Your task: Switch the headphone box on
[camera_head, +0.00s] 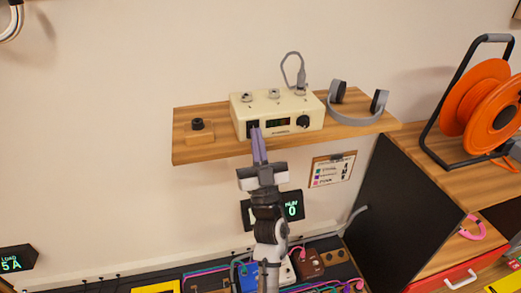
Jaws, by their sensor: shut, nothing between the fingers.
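The headphone box (278,113) is a cream box on a wooden wall shelf. It has a small dark display and a black knob (303,122) on its front, and several metal fittings on its top, one with a grey cable plugged in. My gripper (257,132) is shut and empty. Its purple fingers point up at the lower left of the box's front. The tips overlap a dark part there and partly hide it. I cannot tell whether they touch it.
Grey headphones (356,106) lie on the shelf (220,149) right of the box. A small wooden block with a black knob (199,128) sits at left. A clipboard (333,170) hangs below. An orange cable reel (484,98) stands at right. Pedals and cables lie below.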

